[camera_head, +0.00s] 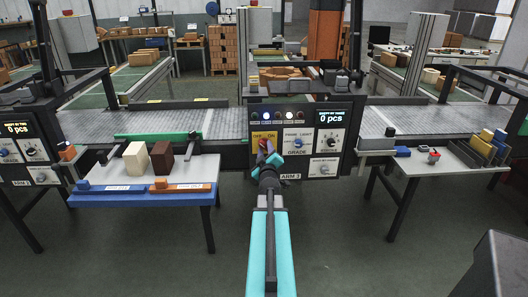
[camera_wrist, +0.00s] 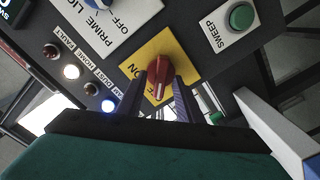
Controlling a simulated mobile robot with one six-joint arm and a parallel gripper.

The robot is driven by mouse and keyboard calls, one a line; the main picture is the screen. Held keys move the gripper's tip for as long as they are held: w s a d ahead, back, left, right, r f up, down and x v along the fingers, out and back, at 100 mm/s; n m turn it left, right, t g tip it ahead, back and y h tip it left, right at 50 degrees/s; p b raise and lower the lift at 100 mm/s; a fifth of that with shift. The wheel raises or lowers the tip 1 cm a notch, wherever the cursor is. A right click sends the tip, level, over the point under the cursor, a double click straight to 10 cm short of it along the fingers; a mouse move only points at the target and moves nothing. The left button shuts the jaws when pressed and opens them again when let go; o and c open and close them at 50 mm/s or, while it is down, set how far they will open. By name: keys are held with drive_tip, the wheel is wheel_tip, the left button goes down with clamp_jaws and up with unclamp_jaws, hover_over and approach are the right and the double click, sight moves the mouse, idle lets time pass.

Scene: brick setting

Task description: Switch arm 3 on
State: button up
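The arm 3 panel (camera_head: 301,131) stands straight ahead in the head view, with an "ARM 3" label on its lower edge. In the wrist view a red rotary switch (camera_wrist: 159,76) sits on a yellow plate (camera_wrist: 138,68) with "ON" readable on its left. The other plate lettering is partly hidden. My gripper (camera_head: 266,152) is at this plate in the head view and covers part of it. In the wrist view the two fingers of my gripper (camera_wrist: 166,92) stand on either side of the switch's red handle. Whether they touch it is unclear.
A green sweep button (camera_wrist: 241,16) and the prime light switch (camera_wrist: 97,5) are close by. White (camera_wrist: 71,71) and blue (camera_wrist: 108,105) lamps are lit. A blue-edged table (camera_head: 110,199) with blocks stands left; another table (camera_head: 455,155) stands right.

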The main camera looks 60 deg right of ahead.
clamp_jaws()
drive_tip(key=shift+a, duration=0.2)
drive_tip(key=shift+d+r, duration=0.15)
